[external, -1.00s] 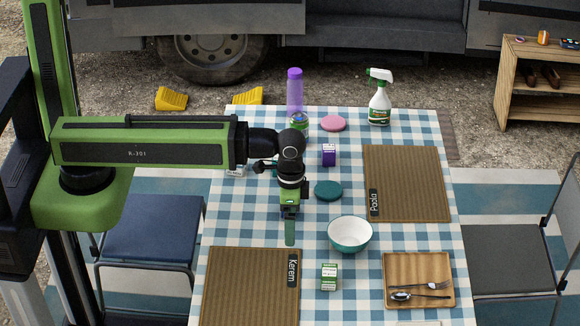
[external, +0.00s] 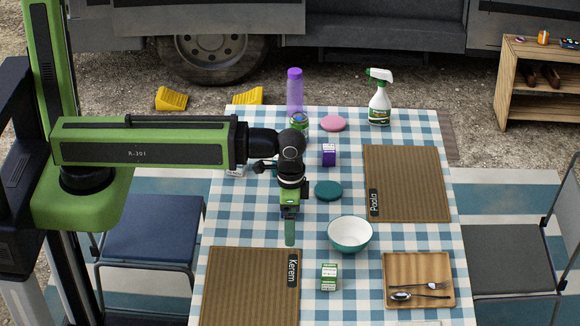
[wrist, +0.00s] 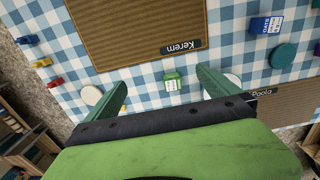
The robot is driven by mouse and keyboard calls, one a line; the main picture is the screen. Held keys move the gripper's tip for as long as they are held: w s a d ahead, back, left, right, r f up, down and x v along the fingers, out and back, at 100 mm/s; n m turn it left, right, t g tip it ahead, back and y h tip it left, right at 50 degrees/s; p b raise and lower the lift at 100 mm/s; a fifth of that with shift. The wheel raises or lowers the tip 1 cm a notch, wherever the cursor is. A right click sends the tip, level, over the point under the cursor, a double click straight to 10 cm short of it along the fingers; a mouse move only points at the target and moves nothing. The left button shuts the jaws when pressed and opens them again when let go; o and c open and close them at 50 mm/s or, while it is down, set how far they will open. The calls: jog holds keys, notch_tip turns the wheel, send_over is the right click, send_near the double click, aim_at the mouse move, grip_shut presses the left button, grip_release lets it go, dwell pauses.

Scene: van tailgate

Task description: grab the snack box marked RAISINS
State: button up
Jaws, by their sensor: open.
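A purple and white box (external: 329,155) stands farther back. A third box (external: 236,170) is mostly behind my arm; a blue box with a white label (wrist: 265,26) shows in the wrist view. I cannot read RAISINS on any box.
A white and teal bowl (external: 350,234) and a teal disc (external: 328,190) lie right of my gripper. A wooden tray (external: 419,258) holds cutlery. The Paola mat (external: 407,183) is at right. A jar, purple bottle and spray bottle (external: 379,103) stand at the back.

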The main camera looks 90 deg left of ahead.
dwell(0.3)
jog(key=c, duration=0.8)
jog(key=shift+o, duration=0.2)
